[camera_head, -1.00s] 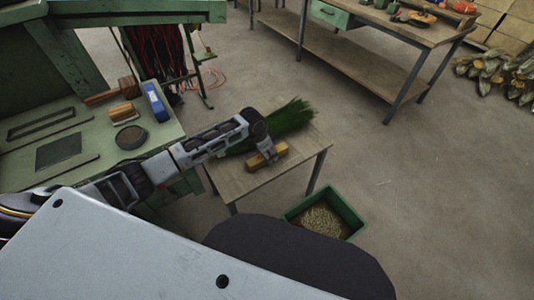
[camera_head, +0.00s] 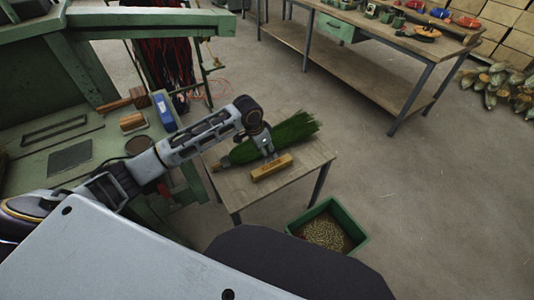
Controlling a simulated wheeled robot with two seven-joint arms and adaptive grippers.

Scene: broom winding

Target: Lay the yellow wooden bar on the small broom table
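The yellow wooden bar (camera_head: 272,168) lies on the small broom table (camera_head: 243,192), near its front edge. Its top and front face show clear. A green-bristled broom head (camera_head: 290,130) lies on the table behind the bar. My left gripper (camera_head: 266,151) points down just behind the bar, in front of the broom. Its fingers are small and dark here, so their gap and any contact with the bar cannot be told. My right gripper is not in view.
A green bin (camera_head: 358,232) with grain-like bits stands on the floor right of the table. A green machine bench (camera_head: 90,165) with a blue block (camera_head: 164,110) is at left. A long workbench (camera_head: 390,45) stands behind.

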